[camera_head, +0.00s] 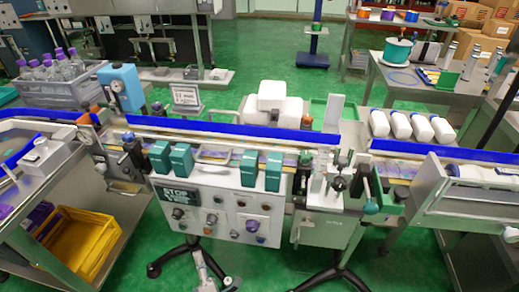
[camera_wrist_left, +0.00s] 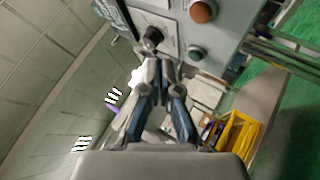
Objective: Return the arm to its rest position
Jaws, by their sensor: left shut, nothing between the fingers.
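In the head view my left gripper (camera_head: 204,270) appears as a small grey shape at the bottom edge, below the grey control box (camera_head: 225,228). It is over the green floor. In the left wrist view my left gripper (camera_wrist_left: 160,64) shows close up. Its two fingers are together, with nothing between them. A panel with a black knob (camera_wrist_left: 153,36), an orange-brown button (camera_wrist_left: 203,11) and a green button (camera_wrist_left: 196,53) lies just past the fingertips; I cannot tell whether they touch. My right gripper is not in view.
A conveyor with blue rails (camera_head: 230,130) crosses the head view, with white bottles (camera_head: 400,125) at the right. A yellow bin (camera_head: 80,243) stands on the lower shelf at the left. Black stand legs spread under the control box. Green floor is open at the front.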

